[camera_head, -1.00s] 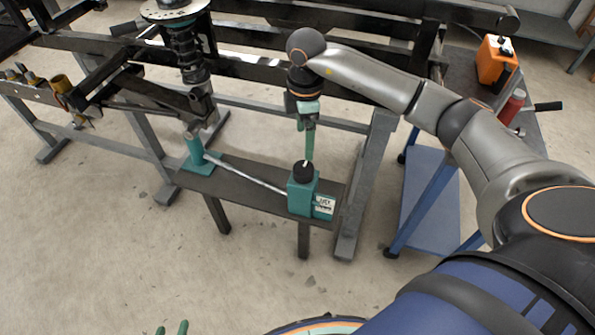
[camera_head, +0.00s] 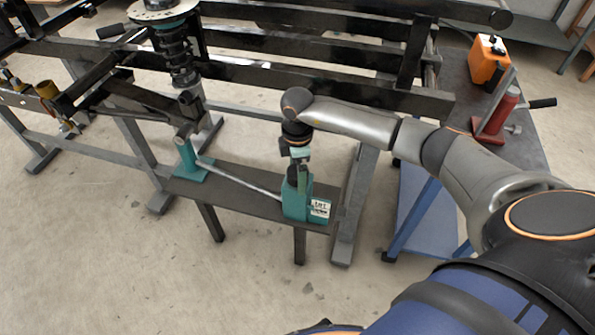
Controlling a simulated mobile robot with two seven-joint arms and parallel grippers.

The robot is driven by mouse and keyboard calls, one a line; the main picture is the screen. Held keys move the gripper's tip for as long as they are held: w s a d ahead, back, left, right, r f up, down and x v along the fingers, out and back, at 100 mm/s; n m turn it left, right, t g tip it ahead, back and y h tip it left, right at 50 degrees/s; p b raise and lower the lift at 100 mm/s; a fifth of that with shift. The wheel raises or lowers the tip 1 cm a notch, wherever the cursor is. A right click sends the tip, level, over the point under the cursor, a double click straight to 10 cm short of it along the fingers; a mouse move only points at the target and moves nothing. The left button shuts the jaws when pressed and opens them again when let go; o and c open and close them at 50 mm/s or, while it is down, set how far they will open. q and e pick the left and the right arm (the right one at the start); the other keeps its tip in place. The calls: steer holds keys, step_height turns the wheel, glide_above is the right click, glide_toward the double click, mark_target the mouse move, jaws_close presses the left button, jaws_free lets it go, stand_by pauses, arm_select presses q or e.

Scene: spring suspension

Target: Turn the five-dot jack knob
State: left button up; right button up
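The teal jack box (camera_head: 295,207) stands on the right end of a dark bench, with a white label plate (camera_head: 320,208) on its lower right. Its black knob on top is mostly hidden behind my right gripper; the dots cannot be made out. My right gripper (camera_head: 298,176) points down right at the knob on top of the box. Its fingers overlap the knob in the picture, and I cannot tell whether they are closed on it. A silver rod (camera_head: 240,180) runs from the box to a teal jack (camera_head: 190,160) on the left. My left gripper is not in view.
A black coil spring strut (camera_head: 178,58) stands in a dark steel frame behind the jack. The floor in front is clear.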

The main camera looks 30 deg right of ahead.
steer(key=shift+c, duration=0.3)
steer(key=c, duration=1.3)
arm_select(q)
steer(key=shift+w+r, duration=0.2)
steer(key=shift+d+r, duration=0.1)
arm_select(e)
steer(key=shift+n, duration=0.3)
